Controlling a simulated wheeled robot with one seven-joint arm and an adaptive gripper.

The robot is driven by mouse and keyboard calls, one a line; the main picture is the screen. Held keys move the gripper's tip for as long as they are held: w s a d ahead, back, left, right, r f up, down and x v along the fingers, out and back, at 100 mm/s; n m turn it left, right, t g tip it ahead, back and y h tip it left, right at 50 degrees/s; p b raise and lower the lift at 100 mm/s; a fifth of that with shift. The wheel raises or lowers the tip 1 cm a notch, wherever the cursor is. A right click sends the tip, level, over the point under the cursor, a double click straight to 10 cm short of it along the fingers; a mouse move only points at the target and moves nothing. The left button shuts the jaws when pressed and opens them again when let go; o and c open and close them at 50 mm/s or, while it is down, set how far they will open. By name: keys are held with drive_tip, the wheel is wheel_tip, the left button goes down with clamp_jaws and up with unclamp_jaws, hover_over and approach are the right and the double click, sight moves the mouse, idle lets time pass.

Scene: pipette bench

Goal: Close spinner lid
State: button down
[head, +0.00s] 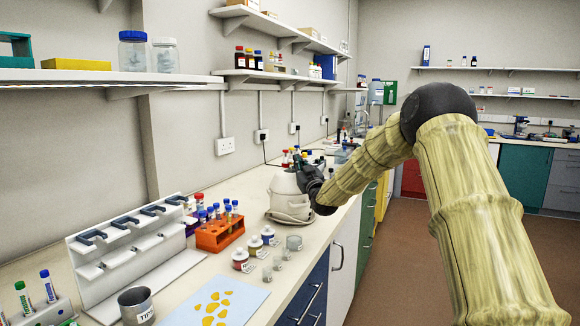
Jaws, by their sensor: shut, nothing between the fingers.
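The spinner (287,207) is a rounded, cream-white machine standing on the bench against the back wall, near the middle of the head view. Its lid (286,183) looks like the pale upper part, tilted up from the base; how far it stands open is hard to tell. My gripper (307,168) is dark and shut, with nothing in it. It is at the right side of the spinner, close to the lid's edge. I cannot tell whether it touches the lid. My gripper and wrist hide part of the spinner's right side.
An orange tube rack (220,235) and small labelled jars (241,260) stand left of and nearer than the spinner. A white pipette stand (135,262), a metal tips cup (136,305) and a pale blue sheet (240,297) are nearer still. Small capped bottles stand behind the spinner.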

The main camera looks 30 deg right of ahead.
drive_tip(key=shift+s+d+f+m+h+b, duration=0.1)
drive_tip(key=shift+d+f+m+h+b, duration=0.4)
drive_tip(key=shift+m, duration=0.45)
drive_tip(key=shift+s+d+f+m+h+b, duration=0.1)
drive_tip(key=shift+d+f+m+h+b, duration=0.15)
drive_tip(key=shift+d+f+m, duration=0.6)
drive_tip(key=shift+a+r, duration=0.1)
drive_tip(key=shift+a, duration=0.15)
drive_tip(key=shift+r+p, duration=0.3)
drive_tip(key=shift+r, duration=0.25)
wheel_tip(320, 180, up, 4)
drive_tip(key=shift+f+p, duration=0.25)
drive_tip(key=shift+p, duration=0.35)
drive_tip(key=b+v, duration=0.1)
drive_tip(key=v, duration=0.9)
drive_tip(key=shift+f, duration=0.2)
